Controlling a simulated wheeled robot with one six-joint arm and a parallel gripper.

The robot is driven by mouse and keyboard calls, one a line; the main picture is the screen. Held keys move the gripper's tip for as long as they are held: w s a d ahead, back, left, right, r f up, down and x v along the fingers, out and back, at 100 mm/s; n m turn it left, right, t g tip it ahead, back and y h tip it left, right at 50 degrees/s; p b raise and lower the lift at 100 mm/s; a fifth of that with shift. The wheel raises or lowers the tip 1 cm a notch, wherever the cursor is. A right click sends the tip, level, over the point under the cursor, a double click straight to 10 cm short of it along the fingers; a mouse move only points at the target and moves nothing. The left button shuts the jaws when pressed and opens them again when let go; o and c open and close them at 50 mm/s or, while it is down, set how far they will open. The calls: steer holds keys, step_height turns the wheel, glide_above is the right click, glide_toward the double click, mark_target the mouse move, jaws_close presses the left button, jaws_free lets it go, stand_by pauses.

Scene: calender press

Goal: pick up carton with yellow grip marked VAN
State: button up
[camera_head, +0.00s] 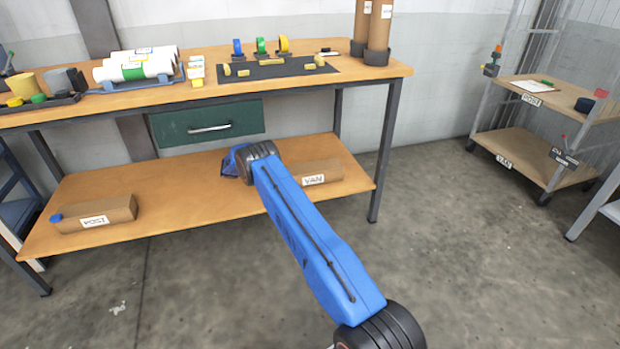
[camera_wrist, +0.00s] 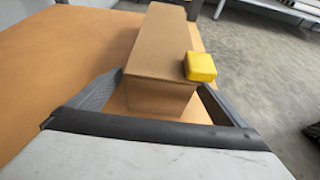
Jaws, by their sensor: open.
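The brown carton marked VAN (camera_head: 322,171) lies on the lower shelf of the bench, toward its right side. My arm hides its left end in the head view. In the wrist view the carton (camera_wrist: 152,50) points away from me, with a yellow grip (camera_wrist: 200,66) at the right of its near end. My gripper (camera_wrist: 160,80) is open, its two dark fingers on either side of the carton's near end. I cannot tell whether either finger touches it.
A carton marked POST (camera_head: 95,213) with a blue grip lies at the left of the lower shelf (camera_head: 200,190). A green drawer (camera_head: 207,124) hangs under the benchtop, above the shelf. A bench leg (camera_head: 384,155) stands right of the VAN carton. The floor in front is clear.

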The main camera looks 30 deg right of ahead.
steer(key=shift+x, duration=2.65)
steer(key=c, duration=1.4)
steer(key=shift+c, duration=0.2)
